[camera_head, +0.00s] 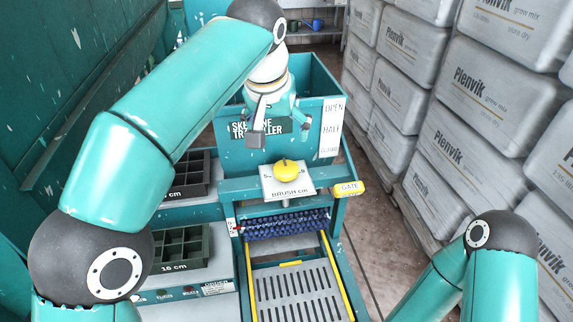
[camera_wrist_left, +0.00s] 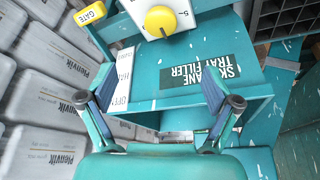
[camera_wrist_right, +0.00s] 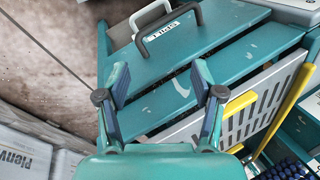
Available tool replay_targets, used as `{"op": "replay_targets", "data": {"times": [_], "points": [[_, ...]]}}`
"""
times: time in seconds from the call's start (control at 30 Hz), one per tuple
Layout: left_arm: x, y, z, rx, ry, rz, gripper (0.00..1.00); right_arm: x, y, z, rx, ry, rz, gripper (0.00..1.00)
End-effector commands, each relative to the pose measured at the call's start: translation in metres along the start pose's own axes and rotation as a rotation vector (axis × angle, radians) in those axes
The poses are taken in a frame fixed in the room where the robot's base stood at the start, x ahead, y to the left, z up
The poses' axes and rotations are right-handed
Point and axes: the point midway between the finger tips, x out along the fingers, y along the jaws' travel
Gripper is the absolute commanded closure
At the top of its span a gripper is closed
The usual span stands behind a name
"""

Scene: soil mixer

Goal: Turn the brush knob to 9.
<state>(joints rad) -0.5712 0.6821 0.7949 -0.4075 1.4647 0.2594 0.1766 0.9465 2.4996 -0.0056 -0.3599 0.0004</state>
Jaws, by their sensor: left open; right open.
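The yellow brush knob (camera_head: 288,170) sits on a white dial plate (camera_head: 283,188) marked "BRUSH cm", above the blue brush roller (camera_head: 288,224). In the left wrist view the knob (camera_wrist_left: 160,21) is at the top, beyond the fingertips and apart from them. My left gripper (camera_wrist_left: 157,84) is open and empty. In the head view the left gripper (camera_head: 262,137) is above and left of the knob, in front of the hopper. My right gripper (camera_wrist_right: 163,78) is open and empty over a teal panel with handles. The knob's exact setting is too small to read.
A yellow GATE handle (camera_head: 348,187) is right of the dial. The hopper (camera_head: 312,135) with OPEN and HALF marks is behind it. Seed trays (camera_head: 181,248) stand at left. Stacked Plenvik bags (camera_head: 455,140) line the right side. A SPILL handle (camera_wrist_right: 166,31) is under the right gripper.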

Motion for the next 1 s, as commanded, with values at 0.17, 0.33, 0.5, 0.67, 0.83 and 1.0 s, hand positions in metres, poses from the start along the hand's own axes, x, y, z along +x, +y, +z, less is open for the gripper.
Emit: {"op": "replay_targets", "data": {"times": [0.17, 0.33, 0.5, 0.67, 0.83, 1.0], "points": [[0.03, -0.002, 0.002, -0.003, -0.006, -0.003, 0.11, 0.008, 0.003, 0.0, 0.0, 0.001, 0.0, 0.33], [0.065, -0.004, 0.003, -0.006, -0.007, -0.003, 0.11, 0.013, 0.004, -0.001, 0.0, 0.001, 0.0, 0.33], [0.102, -0.004, 0.003, -0.007, -0.007, -0.003, 0.11, 0.015, 0.005, -0.001, 0.0, 0.001, 0.0, 0.33], [0.132, -0.004, 0.003, -0.007, -0.006, -0.003, 0.11, 0.015, 0.005, -0.001, 0.0, 0.001, 0.0, 0.33], [0.152, -0.005, 0.002, -0.008, -0.005, -0.003, 0.11, 0.015, 0.005, -0.001, 0.0, 0.001, 0.0, 0.33], [0.161, -0.005, 0.002, -0.007, -0.004, -0.003, 0.11, 0.015, 0.005, -0.001, 0.0, 0.001, 0.0, 0.33]]}}
